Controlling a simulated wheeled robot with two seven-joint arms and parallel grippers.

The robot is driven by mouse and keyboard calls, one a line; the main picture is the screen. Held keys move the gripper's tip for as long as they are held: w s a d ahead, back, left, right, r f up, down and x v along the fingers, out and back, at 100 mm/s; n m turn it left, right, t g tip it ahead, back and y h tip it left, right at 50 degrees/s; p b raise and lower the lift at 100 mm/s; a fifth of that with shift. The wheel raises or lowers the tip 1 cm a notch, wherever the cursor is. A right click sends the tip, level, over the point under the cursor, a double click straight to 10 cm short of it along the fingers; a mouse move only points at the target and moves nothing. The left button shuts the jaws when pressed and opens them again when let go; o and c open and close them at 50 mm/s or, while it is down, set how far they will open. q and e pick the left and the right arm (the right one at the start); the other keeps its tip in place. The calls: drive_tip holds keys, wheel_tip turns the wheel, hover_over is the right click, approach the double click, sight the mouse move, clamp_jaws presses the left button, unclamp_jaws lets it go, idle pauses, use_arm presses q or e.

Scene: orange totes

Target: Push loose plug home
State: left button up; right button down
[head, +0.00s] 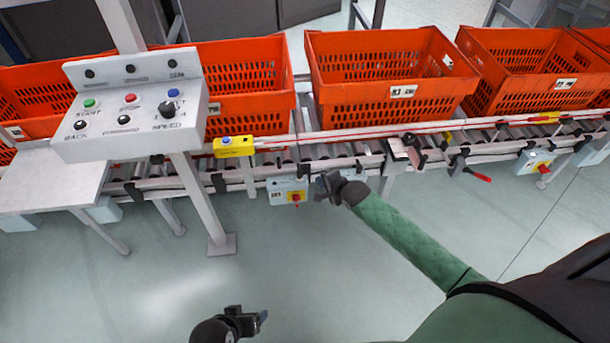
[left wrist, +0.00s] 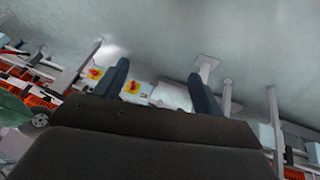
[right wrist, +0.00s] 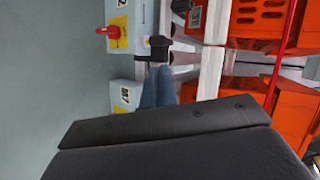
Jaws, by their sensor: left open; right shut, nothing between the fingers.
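My right gripper (head: 326,187) is shut and empty at the front of the conveyor, just right of a grey box (head: 287,191) with a red switch on yellow. In the right wrist view the shut blue fingertips (right wrist: 160,70) point at a small black fitting (right wrist: 159,47) beside the grey boxes. It looks like a plug or connector, but I cannot tell if it is loose or how deep it sits. Whether the fingertips touch it is unclear. My left gripper (head: 250,321) is low over the floor, away from the conveyor. Its fingers are apart and empty in the left wrist view (left wrist: 160,88).
Orange totes (head: 385,75) stand on the roller conveyor (head: 340,150). A control panel (head: 130,115) on a post stands at the left. A red-handled clamp (head: 470,170) and a second switch box (head: 537,162) are at the right. The floor in front is clear.

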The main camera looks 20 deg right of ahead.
approach(301, 177)
drive_tip(key=w, duration=0.1)
drive_tip(key=w+a, duration=0.1)
drive_tip(key=w, duration=0.1)
drive_tip(key=w+f, duration=0.1)
drive_tip(key=w, duration=0.1)
drive_tip(key=shift+w+a, duration=0.1)
drive_tip(key=shift+a, duration=0.15)
use_arm(q)
wheel_tip(301, 177, up, 2)
drive_tip(key=shift+s+a+r, duration=0.1)
drive_tip(key=shift+s+r, duration=0.05)
use_arm(e)
drive_tip(key=shift+w+a+f, duration=0.1)
drive_tip(key=shift+w+f, duration=0.1)
use_arm(q)
drive_tip(key=shift+s+r+p, duration=0.1)
drive_tip(key=shift+r+p, duration=0.05)
drive_tip(key=shift+p, duration=0.15)
use_arm(e)
drive_tip(key=shift+f, duration=0.95)
drive_tip(key=shift+s, duration=0.1)
